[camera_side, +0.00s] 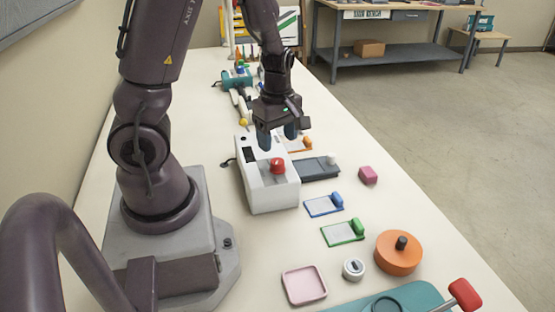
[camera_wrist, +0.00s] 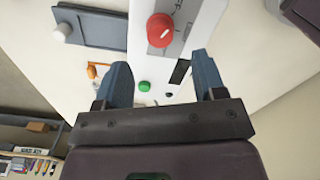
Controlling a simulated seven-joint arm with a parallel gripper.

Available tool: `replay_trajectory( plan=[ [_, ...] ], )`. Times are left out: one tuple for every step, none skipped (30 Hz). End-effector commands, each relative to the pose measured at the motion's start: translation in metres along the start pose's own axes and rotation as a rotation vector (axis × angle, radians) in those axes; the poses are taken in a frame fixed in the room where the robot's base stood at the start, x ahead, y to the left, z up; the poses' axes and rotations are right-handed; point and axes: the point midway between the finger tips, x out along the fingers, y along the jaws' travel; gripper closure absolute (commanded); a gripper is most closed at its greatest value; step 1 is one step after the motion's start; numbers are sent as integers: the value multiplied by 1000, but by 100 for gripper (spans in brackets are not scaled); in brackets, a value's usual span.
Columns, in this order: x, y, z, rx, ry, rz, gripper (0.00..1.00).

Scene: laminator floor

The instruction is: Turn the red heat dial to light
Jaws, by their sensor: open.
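The red heat dial (camera_side: 277,166) sits on a grey panel on top of the white laminator (camera_side: 271,198). The dial (camera_wrist: 160,30) also shows in the wrist view, near the top, with a pale pointer line on it. Its setting marks are too small to read. My gripper (camera_side: 278,143) is above the far part of the laminator, beyond the dial. In the wrist view my gripper (camera_wrist: 161,72) is open and empty, its two blue-grey fingers apart. The dial lies ahead of the fingertips, not between them. A green button (camera_wrist: 144,86) shows between the fingers.
A dark grey tray (camera_side: 318,168) adjoins the laminator's right side.

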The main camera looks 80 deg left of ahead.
Motion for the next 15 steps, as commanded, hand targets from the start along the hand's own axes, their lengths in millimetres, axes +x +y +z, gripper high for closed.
replay_trajectory(
  plan=[
    [12, -2, -1, -5, 1, -8, 36],
    [18, -2, -2, -6, 2, -8, 36],
    [26, -1, -1, -4, 1, -6, 36],
    [31, -1, -1, -3, 0, -6, 36],
    [36, -1, -1, -5, 1, -6, 36],
    [43, -2, -1, -3, 0, -6, 36],
    [47, -1, -1, -4, 0, -5, 36],
    [50, -1, -1, -1, 0, -4, 36],
    [55, -1, -1, -2, 0, -3, 36],
    [58, -1, 0, -1, 0, -3, 36],
    [60, 0, -1, -1, 0, -2, 36],
    [62, 0, 0, 0, 0, -1, 36],
    [64, 0, 0, 0, 0, -1, 36],
    [65, 0, 0, 0, 0, -1, 36],
    [66, 0, 0, 0, -1, 0, 36]
  ],
)
